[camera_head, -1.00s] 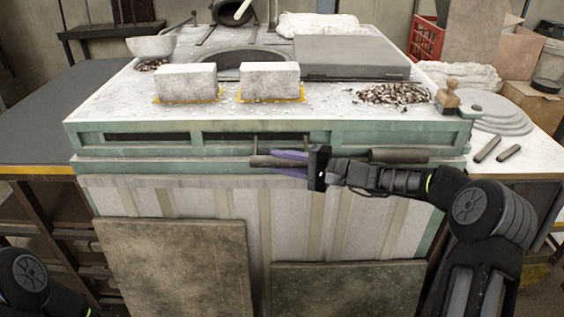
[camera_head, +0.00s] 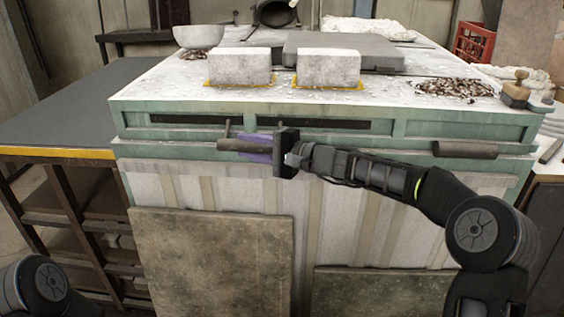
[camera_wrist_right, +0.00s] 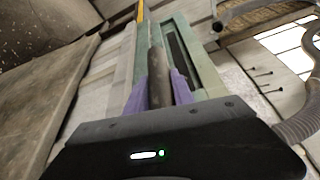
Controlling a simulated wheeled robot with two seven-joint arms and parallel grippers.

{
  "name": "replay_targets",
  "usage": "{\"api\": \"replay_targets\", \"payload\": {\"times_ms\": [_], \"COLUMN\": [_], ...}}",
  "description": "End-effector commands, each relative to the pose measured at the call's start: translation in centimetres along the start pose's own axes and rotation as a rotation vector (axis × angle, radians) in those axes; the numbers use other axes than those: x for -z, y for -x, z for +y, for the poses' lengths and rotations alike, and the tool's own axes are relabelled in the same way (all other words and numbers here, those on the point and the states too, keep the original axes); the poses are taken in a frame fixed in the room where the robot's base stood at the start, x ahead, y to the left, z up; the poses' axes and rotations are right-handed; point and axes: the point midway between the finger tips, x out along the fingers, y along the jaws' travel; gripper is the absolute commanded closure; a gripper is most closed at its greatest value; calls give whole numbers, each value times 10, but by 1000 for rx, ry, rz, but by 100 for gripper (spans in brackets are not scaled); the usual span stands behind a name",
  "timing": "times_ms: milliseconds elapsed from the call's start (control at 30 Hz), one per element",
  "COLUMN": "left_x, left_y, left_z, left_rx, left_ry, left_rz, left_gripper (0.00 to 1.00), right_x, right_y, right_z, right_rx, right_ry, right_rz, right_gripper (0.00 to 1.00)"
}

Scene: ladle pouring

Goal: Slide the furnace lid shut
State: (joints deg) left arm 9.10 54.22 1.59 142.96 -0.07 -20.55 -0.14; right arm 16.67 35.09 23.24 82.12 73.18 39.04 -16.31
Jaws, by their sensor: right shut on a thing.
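The furnace lid (camera_head: 345,50) is a flat dark-grey slab on top of the furnace (camera_head: 400,95), behind two pale bricks. The furnace opening is not clearly visible; the lid and bricks hide that area. A dark bar handle (camera_head: 232,145) sits at the slot on the green front face. My right gripper (camera_head: 258,148), with purple fingers, is shut on this handle. In the right wrist view the handle (camera_wrist_right: 158,75) lies between the two fingers (camera_wrist_right: 158,92). My left gripper is out of view; only part of that arm shows at lower left.
Two pale bricks (camera_head: 328,67) stand on the furnace top, with a grey bowl (camera_head: 199,37) behind left. A second handle (camera_head: 465,150) is at the front right. Stone slabs (camera_head: 215,260) lean against the front. A dark table (camera_head: 60,115) is at the left.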

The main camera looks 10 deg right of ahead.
Motion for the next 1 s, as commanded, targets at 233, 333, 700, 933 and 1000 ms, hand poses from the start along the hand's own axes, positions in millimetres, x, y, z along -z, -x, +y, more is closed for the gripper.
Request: {"api": "replay_targets", "payload": {"times_ms": [233,333,700,933,1000], "left_x": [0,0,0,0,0], "left_y": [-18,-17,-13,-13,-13], "left_z": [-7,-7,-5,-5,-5], "left_rx": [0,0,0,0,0], "left_ry": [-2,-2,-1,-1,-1], "left_rz": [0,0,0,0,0], "left_gripper": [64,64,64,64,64], "right_x": [-42,-53,-73,-74,-74], "right_y": [-86,-112,-165,-167,-167], "right_z": [6,4,5,5,6], "right_rx": [-4,-5,-8,-8,-8], "right_ry": [-5,-6,-4,-3,-3], "right_rz": [-20,-19,-14,-13,-12], "right_gripper": [100,100,100,100,100]}}
